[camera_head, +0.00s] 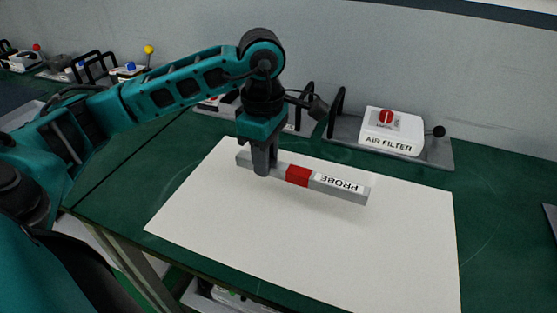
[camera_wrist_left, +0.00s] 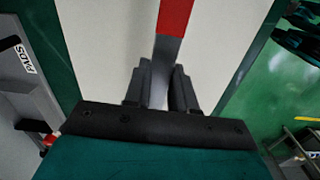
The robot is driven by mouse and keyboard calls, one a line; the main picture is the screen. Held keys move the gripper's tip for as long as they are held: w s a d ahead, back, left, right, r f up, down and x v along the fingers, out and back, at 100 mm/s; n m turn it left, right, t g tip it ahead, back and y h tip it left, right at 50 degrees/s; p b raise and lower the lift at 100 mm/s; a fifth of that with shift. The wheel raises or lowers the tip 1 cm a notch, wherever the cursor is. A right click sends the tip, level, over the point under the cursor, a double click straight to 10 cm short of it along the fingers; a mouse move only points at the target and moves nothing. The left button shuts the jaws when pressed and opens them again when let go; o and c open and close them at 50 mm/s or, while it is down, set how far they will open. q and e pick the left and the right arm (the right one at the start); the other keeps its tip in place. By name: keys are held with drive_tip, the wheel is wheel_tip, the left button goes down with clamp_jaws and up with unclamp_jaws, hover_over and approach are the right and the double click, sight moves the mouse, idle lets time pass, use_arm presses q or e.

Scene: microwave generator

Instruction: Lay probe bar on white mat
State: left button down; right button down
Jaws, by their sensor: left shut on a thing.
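The probe bar (camera_head: 335,187) is a long grey bar with a red band and a white label reading PROBE. My left gripper (camera_head: 263,170) is shut on its plain grey left part. The bar is level, over the white mat (camera_head: 400,250); I cannot tell whether it touches the mat or is just above it. In the left wrist view the bar (camera_wrist_left: 175,18) runs up between the fingers (camera_wrist_left: 160,88), with the mat (camera_wrist_left: 108,35) behind it. My right gripper is not in view.
The mat lies on a green table (camera_head: 480,200). Behind it stands a white AIR FILTER box (camera_head: 392,130) on a grey base with black handles. More devices stand at the far left (camera_head: 75,65).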

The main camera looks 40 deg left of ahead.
sight(268, 200)
use_arm(q)
drive_tip(key=shift+w, duration=0.15)
wheel_tip(268, 200, down, 2)
wheel_tip(268, 200, down, 2)
drive_tip(key=shift+b, duration=0.35)
drive_tip(key=shift+f+b, duration=1.15)
drive_tip(key=shift+f, duration=1)
drive_tip(key=shift+f+b, duration=0.25)
drive_tip(key=shift+b, duration=0.05)
drive_tip(key=c, duration=0.8)
unclamp_jaws()
drive_tip(key=shift+c, duration=0.2)
wheel_tip(268, 200, up, 13)
drive_tip(key=shift+p, duration=0.35)
